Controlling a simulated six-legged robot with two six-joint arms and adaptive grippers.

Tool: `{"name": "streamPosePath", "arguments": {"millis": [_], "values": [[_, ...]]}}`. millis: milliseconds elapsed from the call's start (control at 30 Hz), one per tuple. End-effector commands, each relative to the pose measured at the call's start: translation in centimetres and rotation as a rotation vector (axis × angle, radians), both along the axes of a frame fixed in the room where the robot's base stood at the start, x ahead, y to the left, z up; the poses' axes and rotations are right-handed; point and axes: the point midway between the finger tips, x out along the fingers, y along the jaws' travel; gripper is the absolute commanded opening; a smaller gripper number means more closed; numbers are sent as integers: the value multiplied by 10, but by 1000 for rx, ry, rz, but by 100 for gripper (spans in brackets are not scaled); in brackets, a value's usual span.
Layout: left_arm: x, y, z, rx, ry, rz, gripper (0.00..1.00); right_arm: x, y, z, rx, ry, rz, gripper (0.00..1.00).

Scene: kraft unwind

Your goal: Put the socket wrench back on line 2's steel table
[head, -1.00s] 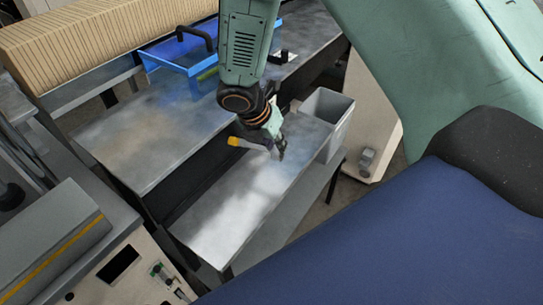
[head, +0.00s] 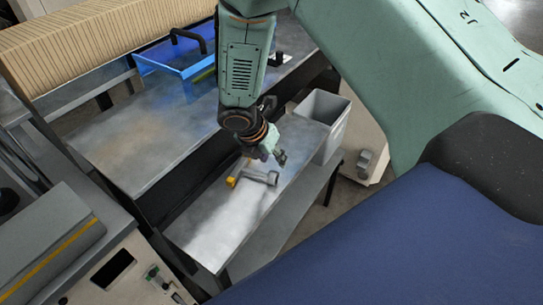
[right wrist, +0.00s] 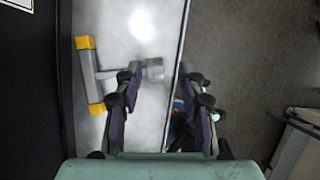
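The socket wrench (head: 258,177), grey with yellow on its handle, lies on the narrow steel table (head: 212,226) in the head view. In the right wrist view the wrench (right wrist: 88,75) shows a grey bar with yellow ends and a shaft reaching right to a round socket. My right gripper (head: 272,155) is just above the table, beyond the wrench. In the right wrist view my right gripper (right wrist: 160,85) is open, its fingers apart on either side of the socket end, with nothing gripped. Whether the left finger touches the shaft cannot be told. My left gripper is out of view.
A grey bin (head: 325,118) stands at the table's far right end. A larger steel bench (head: 140,150) behind carries a blue tray (head: 175,60). A grey machine with a control panel (head: 120,270) is at lower left. The table's near part is clear.

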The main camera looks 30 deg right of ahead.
Motion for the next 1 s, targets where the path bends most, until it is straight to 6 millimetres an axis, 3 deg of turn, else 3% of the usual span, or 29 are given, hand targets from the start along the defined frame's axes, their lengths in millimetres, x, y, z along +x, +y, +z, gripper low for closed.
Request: {"name": "streamPosePath", "arguments": {"millis": [367,1000], "values": [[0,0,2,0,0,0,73,0,0,3,0,0,0,45],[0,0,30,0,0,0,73,-9,42,103,-2,-2,1,45]]}}
